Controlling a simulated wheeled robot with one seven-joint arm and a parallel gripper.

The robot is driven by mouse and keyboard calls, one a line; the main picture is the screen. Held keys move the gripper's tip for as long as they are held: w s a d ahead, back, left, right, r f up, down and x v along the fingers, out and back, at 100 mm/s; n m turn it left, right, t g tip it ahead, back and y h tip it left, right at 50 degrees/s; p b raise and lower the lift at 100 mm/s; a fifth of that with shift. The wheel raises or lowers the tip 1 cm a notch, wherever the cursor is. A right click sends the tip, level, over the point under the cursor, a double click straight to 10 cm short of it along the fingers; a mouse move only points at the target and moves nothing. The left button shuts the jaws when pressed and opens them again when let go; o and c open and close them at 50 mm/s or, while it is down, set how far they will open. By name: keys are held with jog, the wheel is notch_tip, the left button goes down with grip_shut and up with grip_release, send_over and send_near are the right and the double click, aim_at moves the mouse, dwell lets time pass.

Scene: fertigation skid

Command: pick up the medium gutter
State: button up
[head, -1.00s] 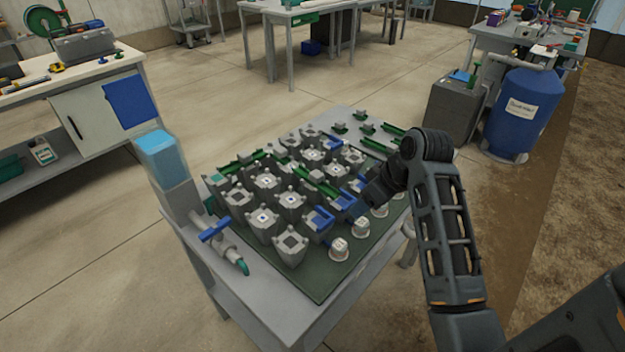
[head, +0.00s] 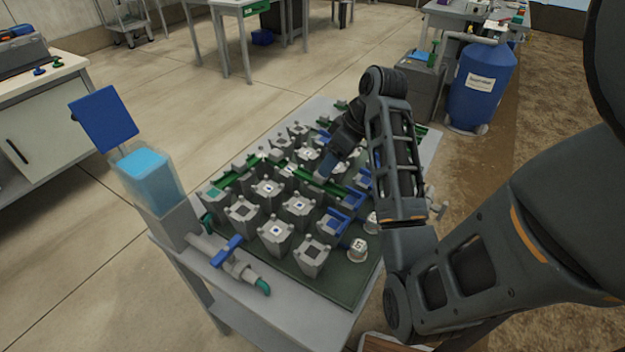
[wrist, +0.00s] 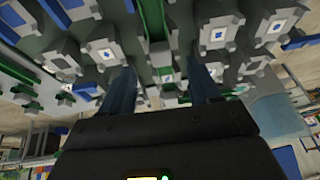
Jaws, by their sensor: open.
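Several green gutters stand among grey posts on the green board. One green gutter (head: 318,184) lies in the middle of the board; another (head: 238,176) is toward its back left. I cannot tell by size which is the medium one. My gripper (head: 325,168) is low over the middle of the board, close to the central gutter. In the wrist view my gripper (wrist: 162,78) is open with nothing between its two fingers. A green gutter (wrist: 154,20) runs upward just beyond the gap, and another (wrist: 22,92) lies to the left.
Grey posts (head: 275,232) and blue pieces (head: 335,220) crowd the board around the gripper. A water tank (head: 150,175) and a blue-handled valve (head: 226,250) stand at the table's left edge. A blue barrel (head: 480,85) stands behind right.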

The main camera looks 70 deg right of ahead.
aim_at(320, 180)
jog(key=x, duration=0.6)
jog(key=shift+w+f, duration=0.15)
jog(key=shift+w, duration=0.1)
jog(key=shift+c, duration=0.4)
jog(key=c, duration=1)
